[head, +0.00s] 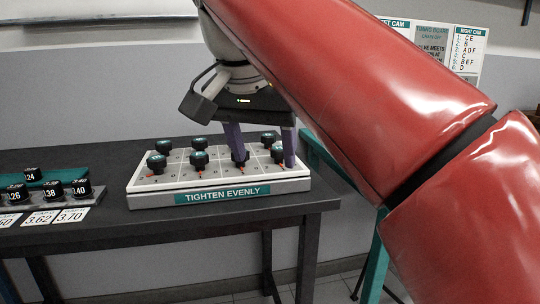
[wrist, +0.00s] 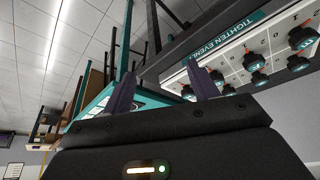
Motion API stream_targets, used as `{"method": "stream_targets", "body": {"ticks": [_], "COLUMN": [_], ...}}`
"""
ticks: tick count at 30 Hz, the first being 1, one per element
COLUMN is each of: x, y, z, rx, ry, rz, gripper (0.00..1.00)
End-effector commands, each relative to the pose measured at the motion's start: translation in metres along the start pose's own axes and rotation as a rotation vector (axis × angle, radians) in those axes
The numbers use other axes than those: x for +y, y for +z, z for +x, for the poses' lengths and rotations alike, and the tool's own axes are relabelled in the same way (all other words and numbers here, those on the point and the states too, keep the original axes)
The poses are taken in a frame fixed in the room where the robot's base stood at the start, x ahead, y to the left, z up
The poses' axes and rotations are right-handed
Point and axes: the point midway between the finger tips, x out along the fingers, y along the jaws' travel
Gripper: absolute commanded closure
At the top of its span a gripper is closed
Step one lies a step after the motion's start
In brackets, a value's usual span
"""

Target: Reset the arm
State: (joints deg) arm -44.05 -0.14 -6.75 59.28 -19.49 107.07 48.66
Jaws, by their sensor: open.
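My gripper (head: 262,150) is open above the right half of the white board labelled "TIGHTEN EVENLY" (head: 290,186). One purple finger shows just behind or beside a front black knob (head: 239,153), the other near the board's right side. I cannot tell whether a finger touches a knob. In the wrist view the two purple fingers of my gripper (wrist: 163,88) stand apart with nothing between them. The board (wrist: 235,66) shows at upper right there, with several knobs beyond the fingers. My red arm crosses the right of the head view and hides part of the background.
The dark table (head: 200,219) carries the board. At its left, a rack holds several black numbered pieces (head: 53,190) behind number cards (head: 70,215). A teal frame (head: 325,160) stands right of the table. Wall charts (head: 466,50) hang behind. Bare tabletop lies between rack and board.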

Motion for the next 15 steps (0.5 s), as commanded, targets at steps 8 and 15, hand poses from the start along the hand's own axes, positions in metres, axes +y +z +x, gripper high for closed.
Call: {"method": "stream_targets", "body": {"ticks": [8, 15], "x": [0.022, 0.054], "y": [-0.003, 0.003], "z": [0.022, 0.054], "rx": [-0.008, -0.013], "ry": [-0.015, -0.045], "rz": [-0.049, -0.113], "gripper": [0.41, 0.41]}}
